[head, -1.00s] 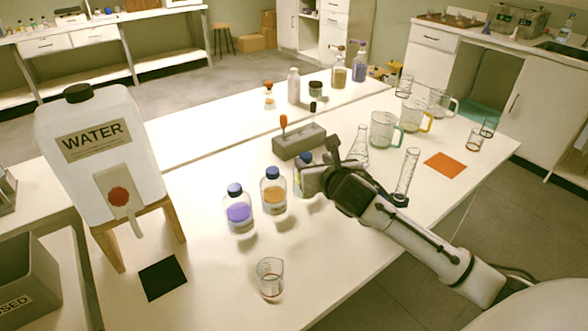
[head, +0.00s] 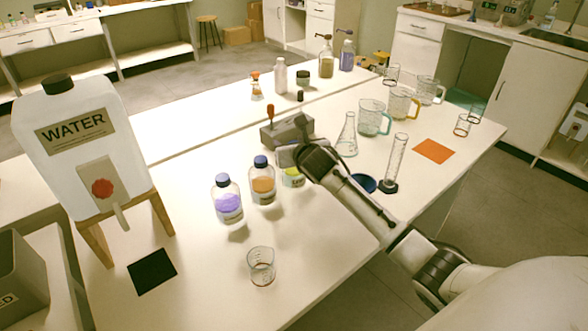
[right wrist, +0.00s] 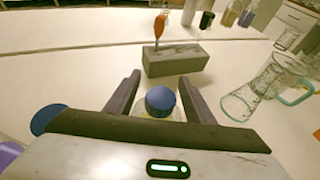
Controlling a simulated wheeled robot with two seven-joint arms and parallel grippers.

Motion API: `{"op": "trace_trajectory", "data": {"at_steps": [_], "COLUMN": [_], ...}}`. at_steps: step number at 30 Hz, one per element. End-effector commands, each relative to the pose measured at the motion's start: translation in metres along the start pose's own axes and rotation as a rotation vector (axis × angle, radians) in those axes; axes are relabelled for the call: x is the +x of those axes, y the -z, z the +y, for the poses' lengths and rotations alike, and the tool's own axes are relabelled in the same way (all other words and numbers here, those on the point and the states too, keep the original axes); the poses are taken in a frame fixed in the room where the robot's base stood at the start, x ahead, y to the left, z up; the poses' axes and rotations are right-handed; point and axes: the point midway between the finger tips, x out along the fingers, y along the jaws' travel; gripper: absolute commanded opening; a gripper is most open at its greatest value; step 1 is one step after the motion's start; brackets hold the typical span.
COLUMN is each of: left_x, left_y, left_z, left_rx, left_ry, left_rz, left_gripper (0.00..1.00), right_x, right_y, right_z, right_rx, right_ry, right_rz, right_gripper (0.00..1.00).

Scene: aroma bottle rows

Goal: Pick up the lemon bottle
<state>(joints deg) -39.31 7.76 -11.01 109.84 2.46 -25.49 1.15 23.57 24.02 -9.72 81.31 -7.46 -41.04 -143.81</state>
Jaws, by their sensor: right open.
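The bottle with yellow-green contents (head: 293,178), which I take as the lemon bottle, stands upright on the table, right of the orange bottle (head: 262,183) and the purple bottle (head: 227,201). My right gripper (head: 290,152) covers its top in the head view. In the right wrist view, its blue cap (right wrist: 160,100) shows between the two open fingers of the right gripper (right wrist: 158,80), with a gap on each side. Most of its body is hidden behind the gripper housing there. My left gripper is not in view.
A grey block (head: 285,132) with an orange-handled tool stands just behind. A flask (head: 347,138), a graduated cylinder (head: 395,165) and a blue round object (head: 363,183) are to the right. A small beaker (head: 261,266) stands in front. The table's front middle is clear.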

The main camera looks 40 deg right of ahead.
Motion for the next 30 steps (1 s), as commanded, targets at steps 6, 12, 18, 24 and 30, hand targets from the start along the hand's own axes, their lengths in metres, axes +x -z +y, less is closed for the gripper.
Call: {"op": "trace_trajectory", "data": {"at_steps": [6, 12, 18, 24, 30], "left_x": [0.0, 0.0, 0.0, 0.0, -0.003], "left_y": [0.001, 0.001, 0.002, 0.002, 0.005], "left_z": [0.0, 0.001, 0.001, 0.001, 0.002], "left_rx": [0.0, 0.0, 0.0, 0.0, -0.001], "left_ry": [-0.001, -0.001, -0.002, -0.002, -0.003], "left_rz": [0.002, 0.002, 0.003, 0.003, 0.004], "left_gripper": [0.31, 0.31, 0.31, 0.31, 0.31], "right_x": [0.0, 0.0, 0.0, -0.001, -0.008], "right_y": [0.0, 0.0, 0.0, -0.002, -0.022], "right_z": [0.0, 0.0, 0.0, 0.0, -0.001], "right_rx": [0.0, 0.0, -0.001, 0.0, -0.002], "right_ry": [0.0, 0.0, 0.0, 0.0, 0.0], "right_rz": [0.0, 0.0, 0.001, -0.003, -0.008], "right_gripper": [0.44, 0.1, 0.0, 0.0, 0.0]}}
